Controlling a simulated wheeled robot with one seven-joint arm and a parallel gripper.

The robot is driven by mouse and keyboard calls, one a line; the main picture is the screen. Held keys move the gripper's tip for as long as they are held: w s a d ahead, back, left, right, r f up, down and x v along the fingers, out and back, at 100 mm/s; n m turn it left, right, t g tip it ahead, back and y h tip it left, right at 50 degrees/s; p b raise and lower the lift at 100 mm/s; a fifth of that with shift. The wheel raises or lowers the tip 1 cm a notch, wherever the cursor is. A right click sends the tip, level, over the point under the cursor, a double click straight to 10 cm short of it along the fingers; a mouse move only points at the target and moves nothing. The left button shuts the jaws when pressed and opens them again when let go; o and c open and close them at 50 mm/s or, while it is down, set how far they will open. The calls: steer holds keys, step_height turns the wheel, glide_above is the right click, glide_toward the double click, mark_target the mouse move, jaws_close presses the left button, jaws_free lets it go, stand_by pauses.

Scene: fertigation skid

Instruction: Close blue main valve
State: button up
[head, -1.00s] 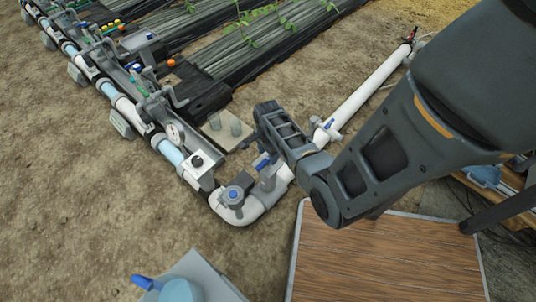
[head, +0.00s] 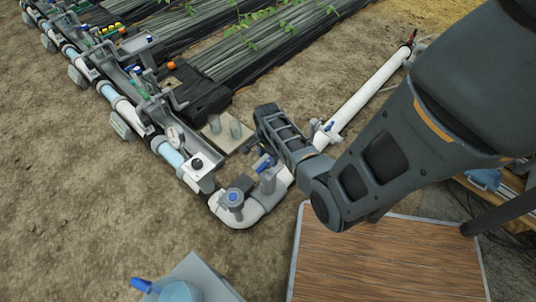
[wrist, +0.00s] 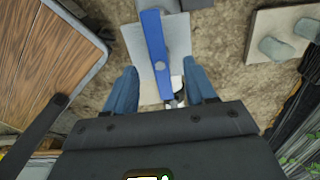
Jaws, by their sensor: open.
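The blue main valve has a flat blue lever (wrist: 155,50) on a grey body. In the head view its blue lever (head: 263,163) sits atop the grey valve (head: 268,182) on the white pipe, just before the elbow. My gripper (wrist: 161,68) is open, with one blue-grey finger on each side of the lever. Gaps show between the fingers and the lever, and I cannot tell any contact. In the head view my gripper (head: 258,147) is at the lever, with its fingers mostly hidden by the wrist.
A grey round fitting with a blue cap (head: 232,197) stands on the elbow. A smaller blue valve (head: 327,127) is farther along the white pipe. A wooden-topped table (head: 390,262) is at the front right. A grey box with a blue-handled item (head: 180,290) is at the front left.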

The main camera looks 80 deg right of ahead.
mark_target(268, 161)
steer(key=shift+f+b, duration=1.7)
steer(key=shift+f, duration=0.6)
steer(key=c, duration=0.6)
steer(key=o, duration=0.6)
steer(key=shift+f, duration=0.1)
